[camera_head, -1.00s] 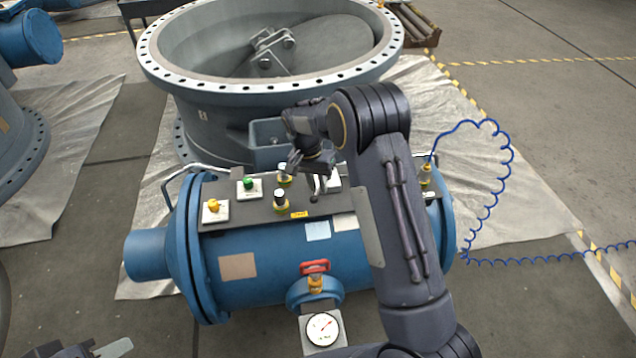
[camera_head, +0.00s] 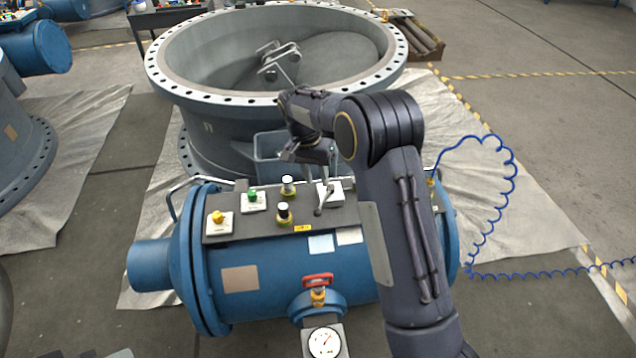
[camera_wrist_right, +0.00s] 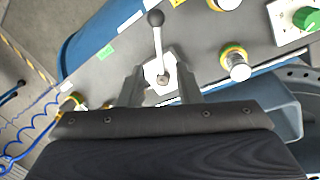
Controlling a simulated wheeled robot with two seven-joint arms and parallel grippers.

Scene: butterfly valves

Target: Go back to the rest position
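My right gripper (camera_head: 318,158) is above the back edge of the control panel, near a lever switch (camera_head: 322,197) on a white plate. In the right wrist view, the two fingers of this gripper (camera_wrist_right: 160,84) are apart. The lever switch (camera_wrist_right: 157,45) shows in line with the gap between them, its dark knob pointing away from the palm. Nothing is held. Only a dark sliver at the bottom left edge of the head view may belong to my left arm; its fingers do not show.
The panel (camera_head: 264,223) on the blue cylinder (camera_head: 265,265) carries several knobs and buttons. A red-handled valve (camera_head: 317,281) and a gauge (camera_head: 324,342) are in front. A large grey flanged ring (camera_head: 225,120) stands behind.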

